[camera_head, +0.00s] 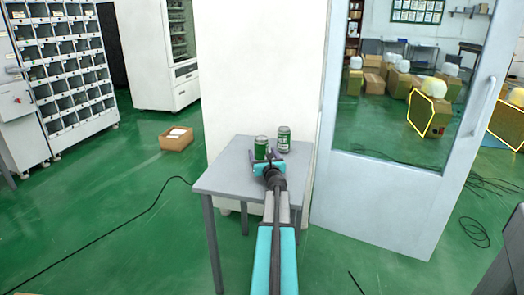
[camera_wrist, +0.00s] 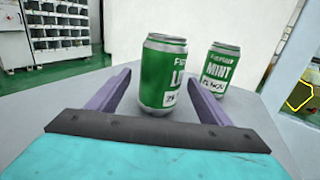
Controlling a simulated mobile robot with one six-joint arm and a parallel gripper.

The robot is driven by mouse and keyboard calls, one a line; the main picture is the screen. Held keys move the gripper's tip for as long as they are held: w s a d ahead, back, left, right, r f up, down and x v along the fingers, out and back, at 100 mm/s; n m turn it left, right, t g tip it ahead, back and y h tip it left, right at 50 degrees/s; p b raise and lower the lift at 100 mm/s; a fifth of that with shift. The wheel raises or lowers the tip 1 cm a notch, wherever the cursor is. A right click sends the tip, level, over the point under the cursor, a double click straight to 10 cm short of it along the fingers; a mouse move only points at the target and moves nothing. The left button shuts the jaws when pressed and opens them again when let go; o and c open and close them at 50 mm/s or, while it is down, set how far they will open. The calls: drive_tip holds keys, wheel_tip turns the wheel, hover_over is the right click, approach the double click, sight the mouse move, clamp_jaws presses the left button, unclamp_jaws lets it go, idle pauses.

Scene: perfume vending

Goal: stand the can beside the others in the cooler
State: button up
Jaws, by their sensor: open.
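Two green cans stand upright on a small grey table. The nearer can (camera_head: 261,147) is just ahead of my gripper (camera_head: 268,158). In the wrist view this can (camera_wrist: 163,75) stands between the two purple fingers of my gripper (camera_wrist: 155,95), which are spread apart around its lower part. The other can (camera_head: 284,139) stands a little behind and to the right; its label reads MINT in the wrist view (camera_wrist: 219,70), and it is outside the fingers.
The grey table (camera_head: 217,181) stands against a white panel (camera_head: 262,70). A cardboard box (camera_head: 176,139) lies on the green floor to the left, beyond a black cable (camera_head: 135,229). Shelves of bins (camera_head: 65,65) stand at far left.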

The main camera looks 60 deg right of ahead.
sight(261, 143)
drive_tip(key=shift+x, duration=1.35)
drive_tip(key=c, duration=1.6)
drive_tip(key=shift+o, duration=0.2)
drive_tip(key=shift+r, duration=0.1)
drive_tip(key=shift+r+p, duration=0.4)
drive_tip(key=shift+r, duration=0.35)
wheel_tip(261, 143, up, 2)
drive_tip(key=shift+r+p, duration=0.25)
drive_tip(key=shift+p, duration=0.2)
drive_tip(key=s+d+v, duration=0.1)
drive_tip(key=v, duration=1.5)
drive_tip(key=shift+s+d+r, duration=0.25)
drive_tip(key=shift+d+r, duration=0.1)
drive_tip(key=shift+r, duration=0.1)
